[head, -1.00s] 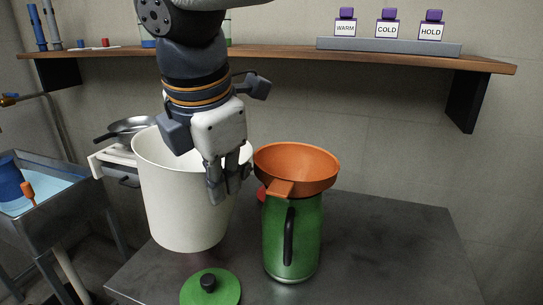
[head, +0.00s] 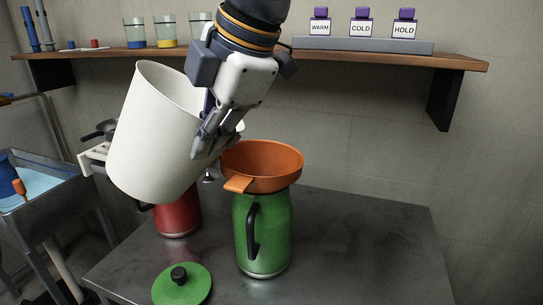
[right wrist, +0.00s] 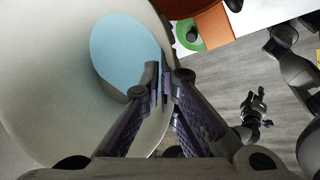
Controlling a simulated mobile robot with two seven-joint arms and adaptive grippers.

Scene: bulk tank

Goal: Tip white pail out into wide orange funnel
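The white pail (head: 155,130) hangs in the air above the table, tilted with its mouth leaning up and to the right. My right gripper (head: 208,140) is shut on the pail's right-hand wall near the rim. In the right wrist view, the fingers (right wrist: 162,90) pinch the wall of the pail (right wrist: 50,90), and pale blue liquid (right wrist: 125,50) shows inside. The wide orange funnel (head: 262,166) sits in the top of a green jug (head: 264,235), just right of and below the pail.
A red jug (head: 178,215) stands behind the green one, partly hidden by the pail. A green lid (head: 182,287) lies at the front of the table (head: 360,255). A shelf (head: 370,57) runs behind; a sink (head: 50,215) is at left. The table's right side is clear.

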